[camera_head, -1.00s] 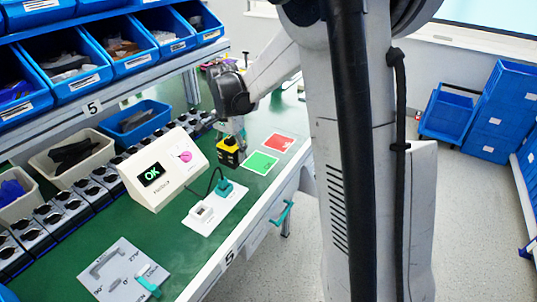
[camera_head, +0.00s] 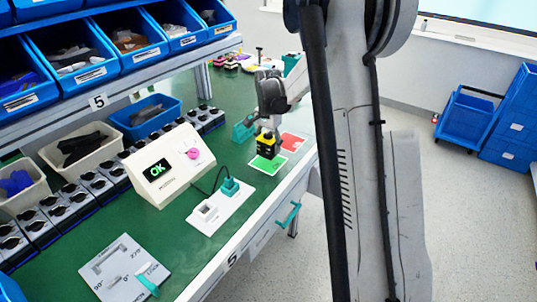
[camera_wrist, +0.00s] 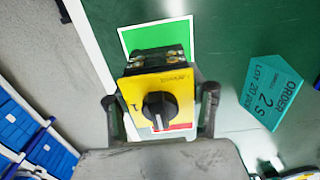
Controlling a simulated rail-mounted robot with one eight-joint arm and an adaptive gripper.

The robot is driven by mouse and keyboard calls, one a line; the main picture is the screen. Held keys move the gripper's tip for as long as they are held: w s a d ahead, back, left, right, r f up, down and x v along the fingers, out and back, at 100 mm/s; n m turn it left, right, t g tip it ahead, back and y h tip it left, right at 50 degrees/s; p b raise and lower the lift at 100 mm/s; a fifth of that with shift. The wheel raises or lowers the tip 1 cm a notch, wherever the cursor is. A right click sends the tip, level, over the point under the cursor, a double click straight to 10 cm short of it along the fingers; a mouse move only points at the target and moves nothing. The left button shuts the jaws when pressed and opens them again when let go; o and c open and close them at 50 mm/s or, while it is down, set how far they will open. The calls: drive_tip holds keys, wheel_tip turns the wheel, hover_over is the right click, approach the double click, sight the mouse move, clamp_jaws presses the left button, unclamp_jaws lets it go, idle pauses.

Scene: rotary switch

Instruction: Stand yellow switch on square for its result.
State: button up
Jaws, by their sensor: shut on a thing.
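The yellow switch (camera_head: 266,150) has a yellow face plate, a black knob and a dark body with terminals. It also shows in the wrist view (camera_wrist: 140,92), between the fingers. My gripper (camera_head: 268,136) is shut on it; both fingers show at its sides in the wrist view (camera_wrist: 160,105). The switch overlaps the far part of the green square (camera_head: 264,168), which also shows in the wrist view (camera_wrist: 175,38). Whether it touches the surface I cannot tell. The red square (camera_head: 293,142) lies just beyond, partly hidden. The tester (camera_head: 168,172) has a screen (camera_head: 157,169) reading OK in green.
A teal order sign (camera_head: 243,131) stands close left of my gripper. In front lie a white socket plate (camera_head: 218,212) with a teal plug (camera_head: 229,186) and a grey angle plate (camera_head: 112,272). Blue bins (camera_head: 70,50) hang above the back. The bench's front edge runs close to the squares.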

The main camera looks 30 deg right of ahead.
sight(268, 154)
drive_tip(key=shift+f, duration=2.05)
drive_tip(key=shift+f+b, duration=0.15)
drive_tip(key=shift+b, duration=0.25)
drive_tip(key=o, duration=1.3)
